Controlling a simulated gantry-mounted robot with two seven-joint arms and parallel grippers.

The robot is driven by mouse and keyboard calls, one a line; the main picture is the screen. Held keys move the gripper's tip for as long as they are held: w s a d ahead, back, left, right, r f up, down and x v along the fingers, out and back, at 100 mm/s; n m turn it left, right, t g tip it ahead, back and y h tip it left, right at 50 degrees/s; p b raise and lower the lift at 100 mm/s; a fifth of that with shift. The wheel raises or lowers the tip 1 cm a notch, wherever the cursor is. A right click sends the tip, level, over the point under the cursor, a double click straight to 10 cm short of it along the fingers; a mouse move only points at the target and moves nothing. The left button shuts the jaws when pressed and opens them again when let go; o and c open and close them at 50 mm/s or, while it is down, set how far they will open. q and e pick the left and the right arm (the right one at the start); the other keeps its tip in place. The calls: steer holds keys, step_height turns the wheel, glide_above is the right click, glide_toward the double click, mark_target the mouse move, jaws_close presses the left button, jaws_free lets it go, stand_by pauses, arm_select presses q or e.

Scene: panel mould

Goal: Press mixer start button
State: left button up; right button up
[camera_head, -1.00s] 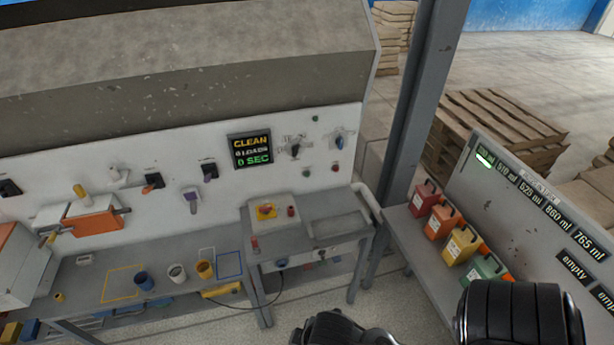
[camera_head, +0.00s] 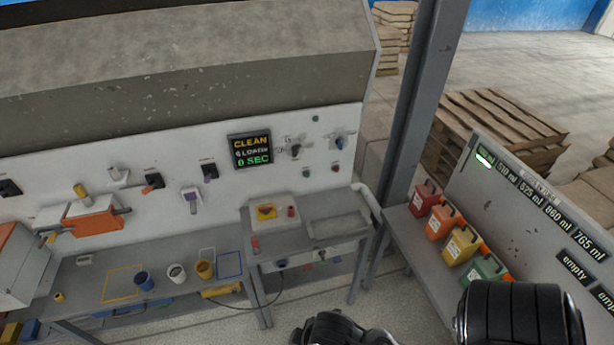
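The white wall panel carries a display (camera_head: 251,149) reading CLEAN, a loads line and 0 SEC. To its right are a small green button (camera_head: 306,174), a red button (camera_head: 335,167) and another green button (camera_head: 316,118) higher up. Their labels are too small to read, so I cannot tell which starts the mixer. A control box (camera_head: 282,226) on the small table below has a yellow-and-red switch (camera_head: 266,211) and a red button (camera_head: 291,211). Only black parts of my arms show at the bottom edge, well apart from the panel. Neither gripper is visible.
A workbench (camera_head: 185,295) with several cups stands at left. A shelf at right holds red, orange, yellow and green containers (camera_head: 460,246). A grey post (camera_head: 420,110) rises between panel and shelf. The space before the buttons looks clear.

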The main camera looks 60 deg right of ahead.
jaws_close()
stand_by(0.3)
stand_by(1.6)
